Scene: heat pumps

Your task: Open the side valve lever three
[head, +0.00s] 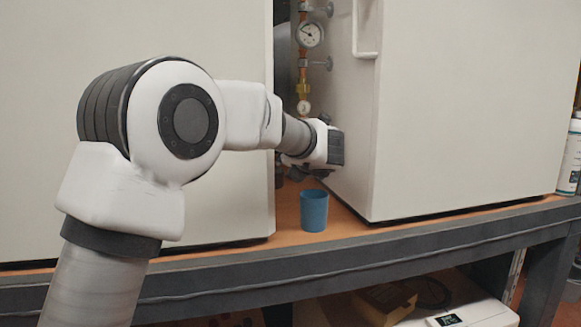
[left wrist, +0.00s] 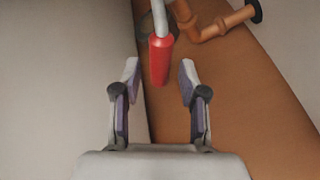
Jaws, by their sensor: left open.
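A red-handled valve lever (left wrist: 159,60) on a pale metal stem shows in the left wrist view, pointing down toward me. My left gripper (left wrist: 158,78) is open. Its two fingers stand on either side of the red handle's lower end, with gaps on both sides. In the head view my left arm comes in from the left and reaches into the gap between the two white units, its gripper (head: 305,170) mostly hidden by the wrist. The red lever does not show in the head view. My right gripper is in neither view.
A copper pipe (left wrist: 222,23) lies beyond the lever. Pressure gauges (head: 310,35) sit on a vertical pipe between the left white unit (head: 240,60) and right white unit (head: 470,100). A blue cup (head: 314,211) stands on the orange bench top (head: 345,222). A bottle (head: 571,155) stands far right.

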